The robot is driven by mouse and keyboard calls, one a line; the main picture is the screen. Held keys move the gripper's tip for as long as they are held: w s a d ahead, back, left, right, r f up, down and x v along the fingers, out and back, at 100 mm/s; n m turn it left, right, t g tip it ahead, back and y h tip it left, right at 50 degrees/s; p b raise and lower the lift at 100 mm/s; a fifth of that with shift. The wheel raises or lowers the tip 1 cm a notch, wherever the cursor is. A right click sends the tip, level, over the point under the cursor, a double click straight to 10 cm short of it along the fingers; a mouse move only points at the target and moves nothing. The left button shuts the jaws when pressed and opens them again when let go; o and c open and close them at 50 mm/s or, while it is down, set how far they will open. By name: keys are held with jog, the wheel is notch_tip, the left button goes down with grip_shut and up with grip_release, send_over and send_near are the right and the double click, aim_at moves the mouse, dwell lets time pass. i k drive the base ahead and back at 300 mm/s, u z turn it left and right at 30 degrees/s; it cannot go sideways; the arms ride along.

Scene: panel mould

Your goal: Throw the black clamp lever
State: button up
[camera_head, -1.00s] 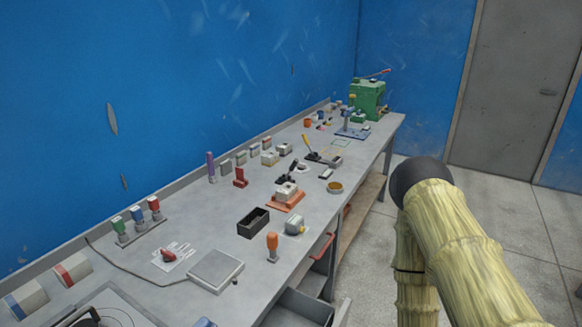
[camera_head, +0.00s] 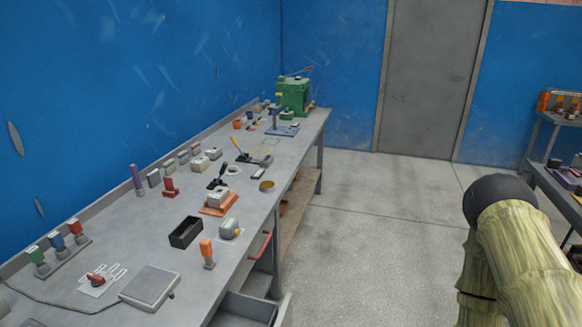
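A small black lever (camera_head: 219,179) stands on the long grey bench, tilted, just behind a fixture with an orange base (camera_head: 219,208) and a pale block (camera_head: 217,197). It looks like the black clamp lever, but it is too small to tell its exact position or what it is joined to. A yellow-handled lever (camera_head: 237,145) on a dark base stands a little farther along the bench. My gripper is not in view; only links of my arm show at the right, over the floor and well apart from the bench.
The grey bench (camera_head: 150,232) runs along the blue wall. A black bin (camera_head: 186,232), an orange-handled tool (camera_head: 206,252) and a grey flat plate (camera_head: 150,285) lie nearer. An open drawer (camera_head: 245,308) juts from the front. The floor (camera_head: 350,230) is clear; a second bench (camera_head: 556,182) stands at right.

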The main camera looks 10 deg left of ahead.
aim_at(224, 165)
jog(key=z, duration=1.05)
jog(key=i, duration=2.35)
jog(key=u, duration=3.7)
